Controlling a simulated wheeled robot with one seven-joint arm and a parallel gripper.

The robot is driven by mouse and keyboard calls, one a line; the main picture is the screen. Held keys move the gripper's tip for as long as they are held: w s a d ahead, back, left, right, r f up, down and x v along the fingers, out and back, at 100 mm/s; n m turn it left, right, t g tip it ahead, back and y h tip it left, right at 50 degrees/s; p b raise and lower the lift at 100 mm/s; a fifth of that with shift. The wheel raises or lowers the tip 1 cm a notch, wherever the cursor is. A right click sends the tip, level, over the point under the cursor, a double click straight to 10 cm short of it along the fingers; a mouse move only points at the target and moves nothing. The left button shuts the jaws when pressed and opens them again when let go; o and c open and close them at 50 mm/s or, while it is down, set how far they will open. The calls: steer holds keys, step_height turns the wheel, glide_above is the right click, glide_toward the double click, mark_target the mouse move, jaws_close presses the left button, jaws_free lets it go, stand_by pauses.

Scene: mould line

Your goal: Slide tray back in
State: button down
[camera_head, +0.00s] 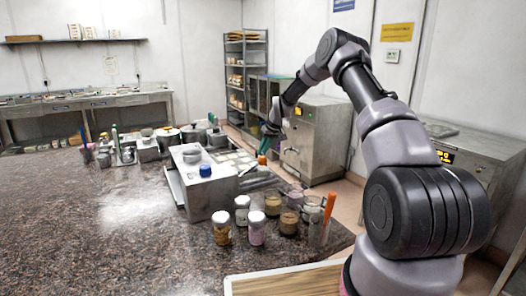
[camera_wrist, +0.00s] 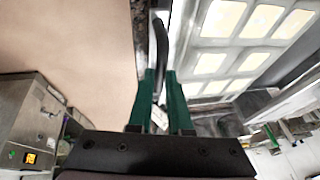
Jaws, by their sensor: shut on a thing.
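The tray (camera_wrist: 226,43), a pale frame with rows of cream rectangular cells, fills the upper right of the wrist view. In the head view its pale grid shows partly behind the grey metal housing (camera_head: 208,196) on the counter. A dark curved handle (camera_wrist: 161,42) runs along the tray's near side in the wrist view. My gripper (camera_wrist: 160,84) has green fingers shut on this handle, one finger on each side. In the head view my gripper (camera_head: 270,130) is at the far right side of the housing; the grip itself is too small to make out there.
Jars (camera_head: 257,228) and an orange tool in a glass (camera_head: 328,210) stand at the counter's front right. Pots and bottles (camera_head: 167,140) stand behind the housing. A steel cabinet (camera_head: 318,140) stands beyond my gripper. The counter's left part (camera_head: 90,220) is clear.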

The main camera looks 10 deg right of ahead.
stand_by(0.7)
steer(key=s+a, duration=0.2)
steer(key=a, duration=0.4)
steer(key=s+a, duration=0.2)
steer(key=a, duration=0.4)
steer(key=s+a, duration=0.2)
steer(key=a, duration=0.4)
steer(key=shift+a, duration=0.25)
steer(key=shift+s+a, duration=0.1)
steer(key=c, duration=0.8)
jaws_free()
steer(key=shift+c, duration=0.2)
steer(key=shift+r, duration=0.3)
steer(key=v, duration=1)
steer(key=shift+s+d+r, duration=0.1)
steer(key=shift+s+d, duration=0.05)
steer(key=shift+d, duration=0.05)
